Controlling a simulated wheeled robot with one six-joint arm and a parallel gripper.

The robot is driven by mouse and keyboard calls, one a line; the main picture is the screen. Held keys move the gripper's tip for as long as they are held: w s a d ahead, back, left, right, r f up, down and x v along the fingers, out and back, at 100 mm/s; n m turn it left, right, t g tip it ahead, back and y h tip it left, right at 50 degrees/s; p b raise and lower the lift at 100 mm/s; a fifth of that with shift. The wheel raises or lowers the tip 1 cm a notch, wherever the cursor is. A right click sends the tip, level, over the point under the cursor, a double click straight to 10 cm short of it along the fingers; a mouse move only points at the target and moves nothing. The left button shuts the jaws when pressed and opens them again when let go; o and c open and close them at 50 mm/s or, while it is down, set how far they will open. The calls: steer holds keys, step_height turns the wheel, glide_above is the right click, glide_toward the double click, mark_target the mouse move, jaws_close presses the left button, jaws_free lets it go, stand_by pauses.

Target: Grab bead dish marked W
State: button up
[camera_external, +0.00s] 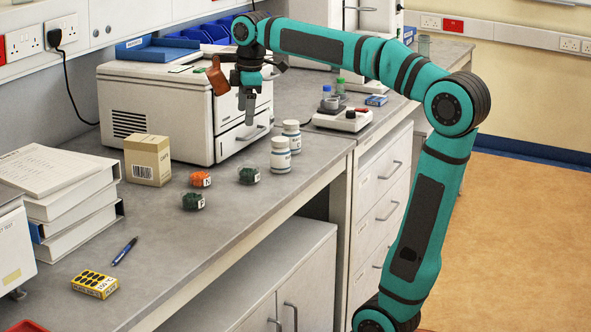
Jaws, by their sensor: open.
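Three small clear dishes of beads stand on the grey bench. One has orange beads (200,179), one at the front has dark green beads (192,201), and one to the right has dark green beads (248,175). Each has a small white label with a dark letter, too small to tell surely which is W. My gripper (249,115) is open and empty, pointing down above the bench in front of the white machine. It is above and apart from all three dishes, highest over the area behind the right green dish.
Two white bottles (280,156) stand just right of the right green dish. A cardboard box (147,160) is to the left, and the white machine (165,115) behind. A pen (125,251) and a yellow pack (95,284) lie at the front left. The bench front middle is clear.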

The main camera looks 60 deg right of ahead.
steer(key=g, duration=0.1)
glide_toward(248, 168)
steer(key=shift+n, duration=0.4)
step_height(248, 168, down, 10)
steer(key=shift+f, duration=0.15)
steer(key=c, duration=1.1)
